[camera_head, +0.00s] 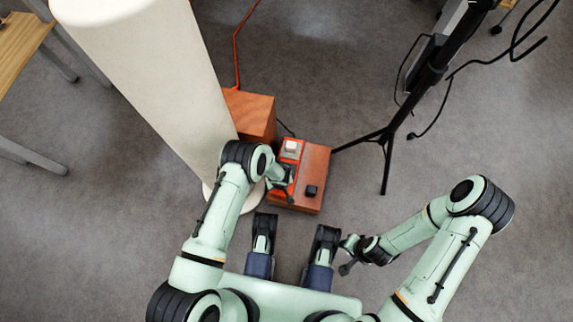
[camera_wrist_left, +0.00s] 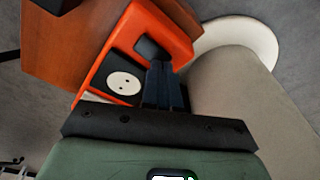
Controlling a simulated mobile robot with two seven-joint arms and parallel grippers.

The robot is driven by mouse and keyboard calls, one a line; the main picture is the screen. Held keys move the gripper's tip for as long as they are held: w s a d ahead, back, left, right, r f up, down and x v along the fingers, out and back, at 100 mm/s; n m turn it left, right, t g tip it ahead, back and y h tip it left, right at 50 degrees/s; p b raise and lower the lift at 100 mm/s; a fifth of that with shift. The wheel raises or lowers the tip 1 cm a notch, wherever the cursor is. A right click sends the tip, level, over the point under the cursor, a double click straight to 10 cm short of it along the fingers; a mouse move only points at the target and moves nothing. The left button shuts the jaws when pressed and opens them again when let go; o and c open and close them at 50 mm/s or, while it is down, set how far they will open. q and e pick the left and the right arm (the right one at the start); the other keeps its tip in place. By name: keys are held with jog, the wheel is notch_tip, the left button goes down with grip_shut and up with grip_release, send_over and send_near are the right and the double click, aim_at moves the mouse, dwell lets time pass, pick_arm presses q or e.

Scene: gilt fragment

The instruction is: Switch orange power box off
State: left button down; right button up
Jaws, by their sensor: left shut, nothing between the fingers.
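The orange power box (camera_head: 314,165) stands on the floor in front of me, with a wooden-looking top and a bright orange panel on its left side. In the left wrist view the orange panel (camera_wrist_left: 176,38) carries a black socket with a round white face (camera_wrist_left: 125,83) and a black square switch (camera_wrist_left: 150,47). My left gripper (camera_head: 287,188) is at the panel side of the box. Its fingers are shut and empty, and their tips (camera_wrist_left: 160,66) are close to the switch; I cannot tell whether they touch. My right gripper (camera_head: 345,268) is low near my base, away from the box.
A second wooden-looking box (camera_head: 252,113) stands behind, with a red cable (camera_head: 236,55). A large white column (camera_head: 150,75) rises close to my left arm. A black tripod stand (camera_head: 387,138) with loose cables is at the right.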

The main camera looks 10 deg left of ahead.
pick_arm(q)
jog(key=shift+f, duration=0.5)
notch_tip(320, 180, up, 7)
jog(key=p, duration=0.5)
dwell(0.5)
jog(key=shift+s, duration=0.1)
dwell(0.5)
